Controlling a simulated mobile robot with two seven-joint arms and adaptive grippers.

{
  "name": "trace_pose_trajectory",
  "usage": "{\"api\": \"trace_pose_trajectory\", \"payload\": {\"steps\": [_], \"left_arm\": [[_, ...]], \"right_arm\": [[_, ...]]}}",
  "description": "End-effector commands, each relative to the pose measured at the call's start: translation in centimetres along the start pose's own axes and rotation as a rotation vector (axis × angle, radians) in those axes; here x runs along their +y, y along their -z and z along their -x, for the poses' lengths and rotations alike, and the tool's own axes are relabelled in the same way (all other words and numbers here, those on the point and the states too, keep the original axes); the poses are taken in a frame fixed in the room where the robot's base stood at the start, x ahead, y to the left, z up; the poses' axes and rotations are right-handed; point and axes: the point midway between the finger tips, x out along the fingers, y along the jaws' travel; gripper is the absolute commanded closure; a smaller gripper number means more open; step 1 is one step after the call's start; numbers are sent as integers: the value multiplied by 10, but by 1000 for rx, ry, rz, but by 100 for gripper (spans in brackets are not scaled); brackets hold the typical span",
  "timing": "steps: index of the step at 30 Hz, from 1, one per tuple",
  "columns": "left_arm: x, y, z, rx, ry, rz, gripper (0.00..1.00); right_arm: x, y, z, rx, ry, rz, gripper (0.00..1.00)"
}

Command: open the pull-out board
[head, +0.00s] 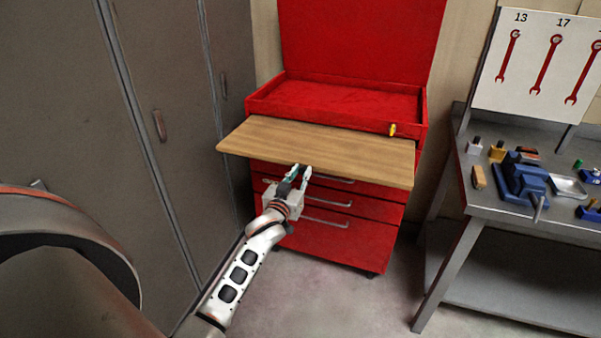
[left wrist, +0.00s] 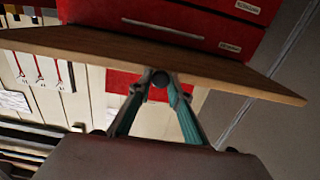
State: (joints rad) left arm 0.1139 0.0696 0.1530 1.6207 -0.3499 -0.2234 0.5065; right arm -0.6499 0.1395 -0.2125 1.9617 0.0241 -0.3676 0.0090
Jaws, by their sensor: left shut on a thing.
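The pull-out board (head: 320,148) is a flat wooden panel that sticks out from the front of the red tool cabinet (head: 350,226), above its drawers. Its wooden surface also shows in the left wrist view (left wrist: 235,77). My left gripper (head: 300,172) is at the board's front edge, near its middle. In the left wrist view, the two fingers (left wrist: 160,84) close on a small dark round knob (left wrist: 160,79) at the board's edge. The fingers hide part of the knob. My right gripper is not in view.
A grey locker (head: 150,110) stands close on the left. A grey workbench (head: 487,206) with a blue vise (head: 522,180) stands at the right. Red drawers with silver handles (head: 326,222) lie below the board. The floor in front is clear.

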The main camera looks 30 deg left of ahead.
Motion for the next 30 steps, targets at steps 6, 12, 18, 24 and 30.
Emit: {"api": "trace_pose_trajectory", "payload": {"steps": [6,12,18,24,30], "left_arm": [[0,0,0,0,0,-1,100],[0,0,0,-1,0,-1,100],[0,0,0,0,0,0,65],[0,0,0,0,0,0,65],[0,-1,16,-1,0,0,65]], "right_arm": [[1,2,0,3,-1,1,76],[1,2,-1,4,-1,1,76],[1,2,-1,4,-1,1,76],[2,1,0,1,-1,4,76],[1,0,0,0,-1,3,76]]}}
